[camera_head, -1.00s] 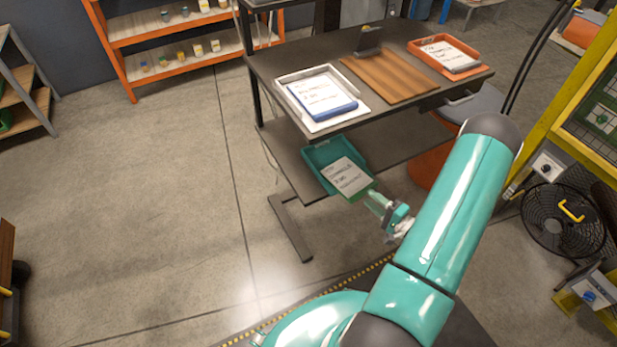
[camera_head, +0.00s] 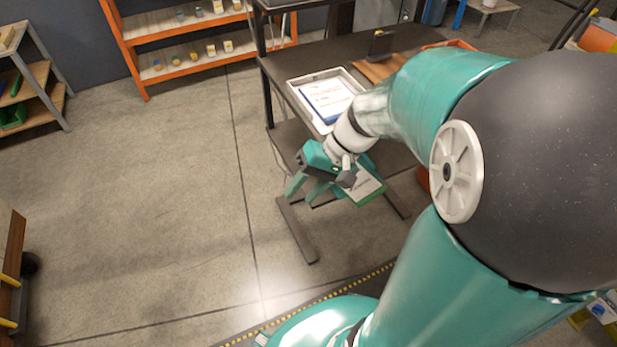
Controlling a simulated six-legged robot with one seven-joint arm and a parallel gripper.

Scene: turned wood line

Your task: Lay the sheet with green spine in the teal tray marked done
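The sheet with green spine (camera_head: 368,184) shows on the lower shelf of the desk, its white face partly hidden behind my gripper and its green edge toward me. Most of the teal tray (camera_head: 366,163) is hidden by my gripper and wrist, and I cannot read any mark on it. The sheet appears to lie in the tray, though the overlap hides how it sits. My gripper (camera_head: 301,193) is left of the sheet, fingers spread and empty, pointing down and apart from the sheet.
On the desk top, a white tray (camera_head: 296,86) holds a blue-edged sheet (camera_head: 325,99). A wooden board (camera_head: 378,70) and an orange tray (camera_head: 452,44) are mostly behind my arm. An orange shelf (camera_head: 130,35) stands at the back.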

